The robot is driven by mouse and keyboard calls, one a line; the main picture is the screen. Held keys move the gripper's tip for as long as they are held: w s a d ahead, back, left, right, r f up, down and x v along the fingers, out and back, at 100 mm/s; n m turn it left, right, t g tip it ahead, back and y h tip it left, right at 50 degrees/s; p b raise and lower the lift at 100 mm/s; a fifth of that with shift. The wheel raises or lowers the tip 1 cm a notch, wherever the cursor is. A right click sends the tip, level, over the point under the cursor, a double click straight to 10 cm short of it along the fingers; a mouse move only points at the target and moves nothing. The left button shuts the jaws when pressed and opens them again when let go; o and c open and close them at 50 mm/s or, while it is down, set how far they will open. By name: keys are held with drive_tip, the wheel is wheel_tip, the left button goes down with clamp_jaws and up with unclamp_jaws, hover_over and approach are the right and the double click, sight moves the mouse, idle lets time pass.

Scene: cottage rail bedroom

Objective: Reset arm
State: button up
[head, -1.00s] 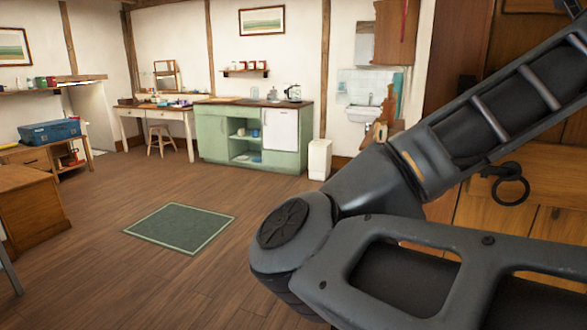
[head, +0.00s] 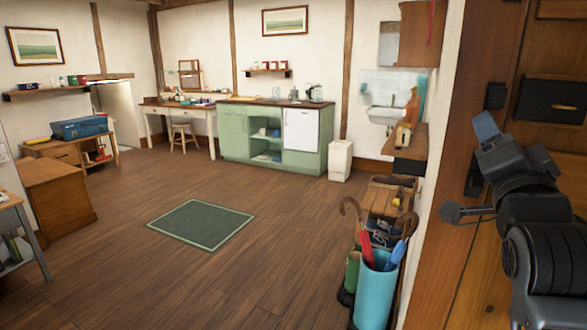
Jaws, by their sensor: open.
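My gripper (head: 470,171) is at the right side of the head view, in front of a wooden door (head: 485,285). Its two fingers are spread apart, one pointing up and one to the left. Nothing shows between them. The arm behind it is folded along the right edge, and part of it is cut off by the frame.
A blue umbrella stand (head: 375,295) with umbrellas stands below left of the gripper. Behind it are a low wooden bench (head: 385,200) and a wall shelf (head: 408,143). A green rug (head: 201,224) lies on open floor. A green cabinet (head: 235,140) stands at the back.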

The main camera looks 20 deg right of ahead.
drive_tip(key=s+a+f+n+t+y, duration=0.1)
drive_tip(key=s+a+f+n+y, duration=0.3)
drive_tip(key=f, duration=0.3)
drive_tip(key=s+a+f+n+y, duration=0.2)
drive_tip(key=a+f+n+y, duration=0.1)
drive_tip(key=a+f+n, duration=0.25)
drive_tip(key=s+a+f+n+t+y, duration=0.1)
drive_tip(key=s+a+f+n+y, duration=0.3)
drive_tip(key=f, duration=0.3)
drive_tip(key=s+a+f+n+g+y, duration=0.1)
drive_tip(key=s+a+f, duration=0.1)
drive_tip(key=s+a, duration=0.2)
drive_tip(key=s+a+f+n+g+y+p, duration=0.1)
drive_tip(key=s+a+f, duration=0.2)
drive_tip(key=s, duration=0.6)
drive_tip(key=s+a+f+n+g+y, duration=0.1)
drive_tip(key=s+a+f, duration=0.1)
drive_tip(key=s+a, duration=0.3)
drive_tip(key=shift+s+f+n+g+p, duration=0.25)
drive_tip(key=shift+s+n+g+p, duration=0.15)
drive_tip(key=shift+s, duration=0.75)
drive_tip(key=shift+c, duration=0.2)
